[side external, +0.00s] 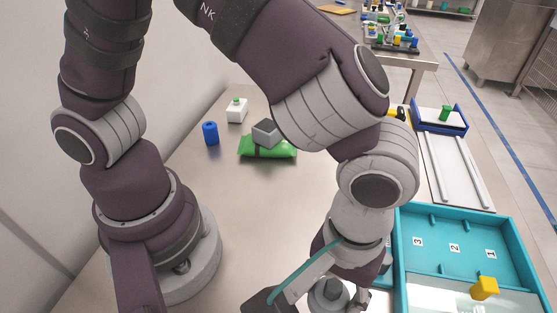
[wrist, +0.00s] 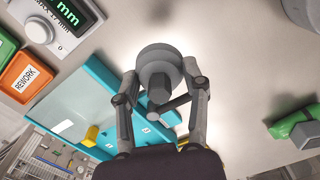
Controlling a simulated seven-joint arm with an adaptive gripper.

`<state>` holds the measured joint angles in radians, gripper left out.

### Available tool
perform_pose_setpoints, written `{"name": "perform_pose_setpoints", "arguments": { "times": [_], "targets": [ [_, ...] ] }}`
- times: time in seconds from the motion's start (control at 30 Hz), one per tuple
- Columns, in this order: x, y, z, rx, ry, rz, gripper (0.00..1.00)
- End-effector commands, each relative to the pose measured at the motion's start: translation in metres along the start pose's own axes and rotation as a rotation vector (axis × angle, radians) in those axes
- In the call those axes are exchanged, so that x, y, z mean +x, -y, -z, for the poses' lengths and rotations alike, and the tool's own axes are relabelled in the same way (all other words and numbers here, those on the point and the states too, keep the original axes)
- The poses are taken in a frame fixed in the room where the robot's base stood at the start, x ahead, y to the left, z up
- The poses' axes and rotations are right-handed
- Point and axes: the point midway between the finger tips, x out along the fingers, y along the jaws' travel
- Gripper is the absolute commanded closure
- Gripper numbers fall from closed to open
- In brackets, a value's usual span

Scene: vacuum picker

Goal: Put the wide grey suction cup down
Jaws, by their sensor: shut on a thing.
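The wide grey suction cup (wrist: 160,63) is a round dark grey disc with a smaller stub at its middle. In the wrist view it sits between the two fingertips of my gripper (wrist: 163,82), which is shut on it. In the side external view my gripper (side external: 345,293) is at the bottom edge, just left of the teal tray (side external: 400,245), and the cup (side external: 328,294) shows partly beside the wrist. The cup's underside is hidden, and I cannot tell whether it touches the table.
The teal tray has compartments marked 1, 2 and 3 and a yellow block (side external: 484,288). A green bag (side external: 268,148) with a grey block (side external: 266,132), a blue cylinder (side external: 210,133) and a white box (side external: 237,111) stand farther back.

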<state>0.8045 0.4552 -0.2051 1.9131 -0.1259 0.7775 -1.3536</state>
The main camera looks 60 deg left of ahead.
Motion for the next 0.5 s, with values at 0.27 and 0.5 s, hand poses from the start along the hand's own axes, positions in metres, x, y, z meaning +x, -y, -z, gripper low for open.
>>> {"name": "perform_pose_setpoints", "arguments": {
  "times": [0.27, 0.5],
  "targets": [
    [0.045, 0.002, -0.01, 0.062, 0.002, 0.006, 0.75],
    [0.081, 0.002, -0.01, 0.06, 0.001, 0.003, 0.75]
  ]
}}
